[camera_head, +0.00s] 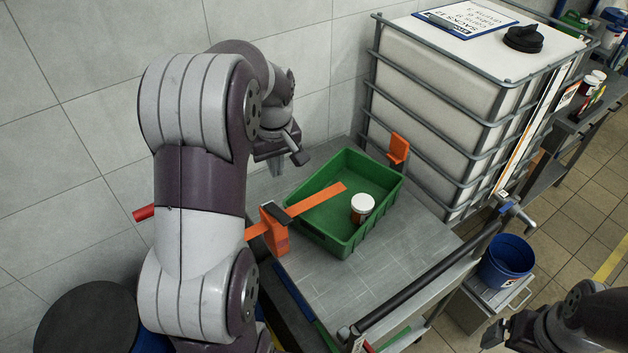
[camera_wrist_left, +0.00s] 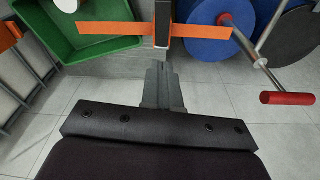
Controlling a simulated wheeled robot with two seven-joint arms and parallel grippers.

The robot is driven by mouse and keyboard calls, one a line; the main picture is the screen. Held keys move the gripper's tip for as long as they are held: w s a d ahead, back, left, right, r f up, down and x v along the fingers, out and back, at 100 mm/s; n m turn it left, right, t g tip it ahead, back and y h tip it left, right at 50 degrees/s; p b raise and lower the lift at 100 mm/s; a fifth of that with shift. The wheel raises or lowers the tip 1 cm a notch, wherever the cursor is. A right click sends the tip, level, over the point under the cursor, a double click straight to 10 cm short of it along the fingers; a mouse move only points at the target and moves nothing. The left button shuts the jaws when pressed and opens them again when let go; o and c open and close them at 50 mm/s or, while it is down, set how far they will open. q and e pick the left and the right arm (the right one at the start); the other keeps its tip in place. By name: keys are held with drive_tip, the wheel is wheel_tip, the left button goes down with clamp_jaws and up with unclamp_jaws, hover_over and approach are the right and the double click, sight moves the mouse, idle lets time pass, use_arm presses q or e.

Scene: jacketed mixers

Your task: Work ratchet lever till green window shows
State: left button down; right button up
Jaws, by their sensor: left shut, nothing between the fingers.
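A metal lever with a red grip (camera_wrist_left: 287,98) shows at the right of the left wrist view. A red grip (camera_head: 144,212) also sticks out left of my arm in the head view, the rest of it hidden behind the arm. I see no green window.
The green crate (camera_head: 318,241) on the grey bench holds a white-lidded jar (camera_head: 361,208). An orange clamp (camera_head: 273,232) with a long bar stands at its left edge. A caged white tank (camera_head: 440,85) stands behind. A blue bucket (camera_head: 506,262) is at right.

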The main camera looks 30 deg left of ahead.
use_arm(q)
drive_tip(key=n, duration=0.1)
drive_tip(key=p, duration=0.4)
approach(282, 217)
drive_tip(key=shift+n, duration=0.4)
drive_tip(key=f, duration=0.3)
drive_tip(key=a+f, duration=0.1)
drive_tip(key=f, duration=0.1)
drive_tip(key=shift+w, duration=0.4)
drive_tip(key=shift+s+d+f, duration=0.1)
drive_tip(key=shift+d+f, duration=0.15)
drive_tip(key=shift+f, duration=0.2)
drive_tip(key=shift+f+b, duration=0.1)
drive_tip(key=shift+b, duration=0.2)
